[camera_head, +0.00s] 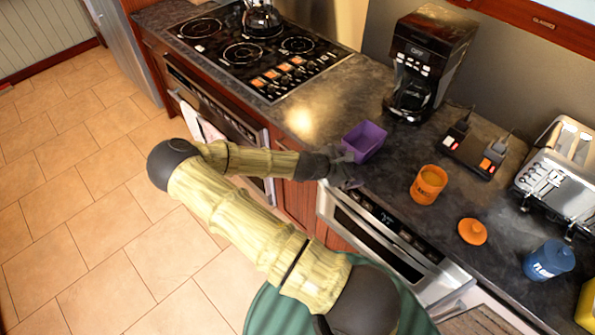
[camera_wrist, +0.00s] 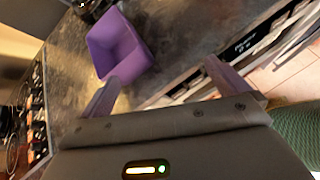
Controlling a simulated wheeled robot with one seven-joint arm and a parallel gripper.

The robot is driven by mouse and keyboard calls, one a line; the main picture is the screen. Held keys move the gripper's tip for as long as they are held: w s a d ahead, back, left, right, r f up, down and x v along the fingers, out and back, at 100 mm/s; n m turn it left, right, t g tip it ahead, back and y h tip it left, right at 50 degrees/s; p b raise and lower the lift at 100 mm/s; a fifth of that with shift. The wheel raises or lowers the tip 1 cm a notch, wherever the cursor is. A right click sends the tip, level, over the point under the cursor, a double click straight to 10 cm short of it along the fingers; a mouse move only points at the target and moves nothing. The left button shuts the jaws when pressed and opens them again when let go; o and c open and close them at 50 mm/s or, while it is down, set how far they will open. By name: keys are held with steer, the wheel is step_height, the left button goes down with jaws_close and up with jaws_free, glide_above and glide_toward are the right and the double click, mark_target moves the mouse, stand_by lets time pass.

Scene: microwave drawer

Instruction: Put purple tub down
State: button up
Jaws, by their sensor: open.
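The purple tub (camera_head: 364,141) sits upright on the dark countertop, between the stove and the orange canister. It is open at the top and looks empty. My gripper (camera_head: 350,172) is at the counter's front edge, just in front of the tub. In the wrist view the tub (camera_wrist: 118,48) is beyond the fingers, toward the upper left. My gripper (camera_wrist: 160,85) is open there, with its two fingers wide apart and nothing between them. The left fingertip is close to the tub's near side; I cannot tell whether they touch.
A black coffee maker (camera_head: 428,62) stands behind the tub. An orange canister (camera_head: 428,185), orange lid (camera_head: 472,231), blue canister (camera_head: 548,260) and toaster (camera_head: 560,170) are to the right. The stove (camera_head: 262,47) is at the left. The microwave drawer (camera_head: 385,240) is below the counter.

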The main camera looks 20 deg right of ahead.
steer(key=s+a+r+m+g+y, duration=0.2)
steer(key=s+a+m+y, duration=0.4)
steer(key=a+m, duration=0.45)
steer(key=s+a+r+m+t+y, duration=0.1)
steer(key=s+a+r+m+y, duration=0.1)
steer(key=a+r, duration=0.3)
steer(key=s+a+r+m+t+y, duration=0.1)
steer(key=a+r+m, duration=0.3)
steer(key=r, duration=0.7)
steer(key=shift+s+a+r+t+y, duration=0.3)
steer(key=shift+s+a+y, duration=0.2)
steer(key=shift+a+y, duration=0.55)
steer(key=shift+a, duration=0.15)
